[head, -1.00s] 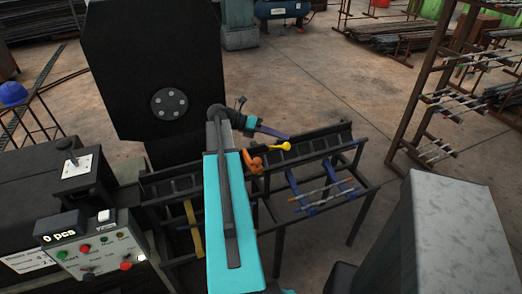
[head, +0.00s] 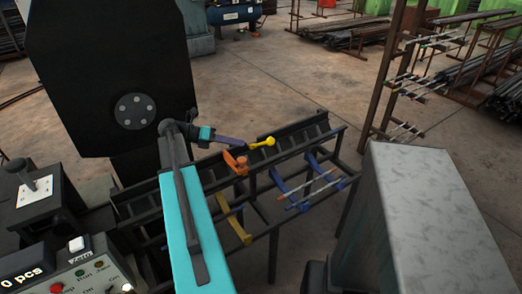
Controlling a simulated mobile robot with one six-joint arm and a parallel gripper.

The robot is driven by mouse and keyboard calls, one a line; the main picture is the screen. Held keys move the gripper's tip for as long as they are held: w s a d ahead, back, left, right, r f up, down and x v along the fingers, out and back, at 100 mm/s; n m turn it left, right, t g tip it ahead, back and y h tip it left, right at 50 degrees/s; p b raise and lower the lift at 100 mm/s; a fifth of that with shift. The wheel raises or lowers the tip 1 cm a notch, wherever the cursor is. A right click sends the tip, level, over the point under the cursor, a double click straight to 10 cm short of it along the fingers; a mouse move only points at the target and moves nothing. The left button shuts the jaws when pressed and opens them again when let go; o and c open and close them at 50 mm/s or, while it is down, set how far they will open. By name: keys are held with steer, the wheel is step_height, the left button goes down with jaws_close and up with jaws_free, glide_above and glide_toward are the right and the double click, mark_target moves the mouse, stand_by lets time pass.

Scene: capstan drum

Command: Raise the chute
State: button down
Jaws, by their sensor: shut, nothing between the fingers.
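The chute appears to be the dark metal trough-like rack (head: 290,131) running across the middle, right of the big black drum plate. A yellow lever with a round knob (head: 264,142) sticks out from an orange bracket (head: 237,164) at its near side. The lever points right and slightly upward. My gripper (head: 243,144), dark purple, is at the end of my turquoise arm. It points right, with its tip close to the lever's left end. I cannot tell whether they touch. The fingers look closed and hold nothing visible.
Blue arms (head: 283,183) carry thin rods at the rack's right. A yellow arm (head: 233,225) sits lower left. A control panel (head: 85,275) is at bottom left. A grey metal box (head: 420,220) stands at right. A brown rod stand (head: 393,75) is behind it.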

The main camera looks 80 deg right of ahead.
steer(key=shift+s+d, duration=0.1)
steer(key=shift+s, duration=0.15)
steer(key=x, duration=1)
steer(key=shift+p, duration=0.35)
